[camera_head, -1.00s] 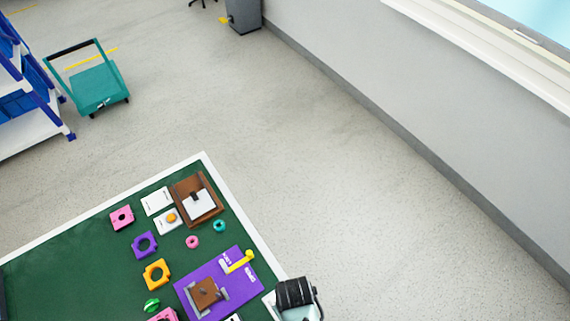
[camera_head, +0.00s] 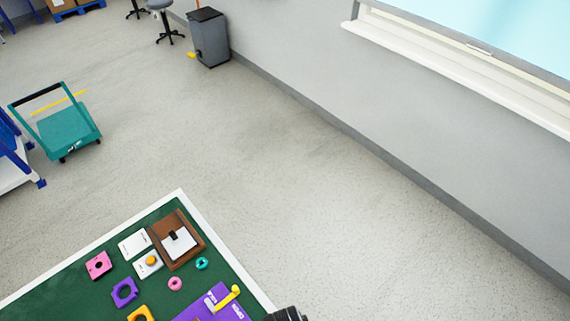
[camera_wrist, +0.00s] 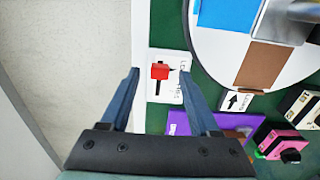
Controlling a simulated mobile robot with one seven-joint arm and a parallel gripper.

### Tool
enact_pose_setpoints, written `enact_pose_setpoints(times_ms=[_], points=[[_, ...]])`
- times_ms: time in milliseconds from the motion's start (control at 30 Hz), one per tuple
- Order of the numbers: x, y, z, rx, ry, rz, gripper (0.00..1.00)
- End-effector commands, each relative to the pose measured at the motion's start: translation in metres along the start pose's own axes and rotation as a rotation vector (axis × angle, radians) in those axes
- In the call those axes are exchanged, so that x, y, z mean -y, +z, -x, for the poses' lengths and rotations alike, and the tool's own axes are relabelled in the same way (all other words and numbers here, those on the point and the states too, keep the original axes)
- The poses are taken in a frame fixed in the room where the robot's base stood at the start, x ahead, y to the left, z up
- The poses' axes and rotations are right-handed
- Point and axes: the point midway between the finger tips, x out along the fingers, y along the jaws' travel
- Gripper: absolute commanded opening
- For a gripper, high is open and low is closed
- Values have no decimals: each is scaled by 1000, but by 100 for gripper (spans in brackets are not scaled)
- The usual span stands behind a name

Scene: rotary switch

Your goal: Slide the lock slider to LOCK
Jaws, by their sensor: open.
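The lock slider shows in the wrist view as a red knob (camera_wrist: 160,71) on a small white plate (camera_wrist: 172,93). A dark slot and small lettering show on the plate, but the lettering is too small to read surely. My gripper (camera_wrist: 160,75) is open, with one blue-grey finger on each side of the knob in the picture. I see no contact, and the height of the fingertips above the plate cannot be told. The slider cannot be made out in the head view.
The green table (camera_head: 75,280) has a white rim, with the floor beyond it. A purple board with a yellow lever (camera_head: 228,297) and a brown box (camera_head: 177,239) stand there. In the wrist view, a round white disc (camera_wrist: 222,62) with coloured patches lies right of the slider.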

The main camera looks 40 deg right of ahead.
Motion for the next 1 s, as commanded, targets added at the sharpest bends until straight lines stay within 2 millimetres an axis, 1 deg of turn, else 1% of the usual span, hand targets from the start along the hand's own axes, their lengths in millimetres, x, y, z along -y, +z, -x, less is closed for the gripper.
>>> enact_pose_setpoints(times_ms=[33,300,500,600,700,1000], points=[[0,0,10,-4,2,0,62],[0,0,64,-4,2,0,62],[0,0,95,-1,0,-1,62],[0,0,104,1,0,-1,62],[0,0,108,0,0,-1,62],[0,1,109,2,0,-1,62]])
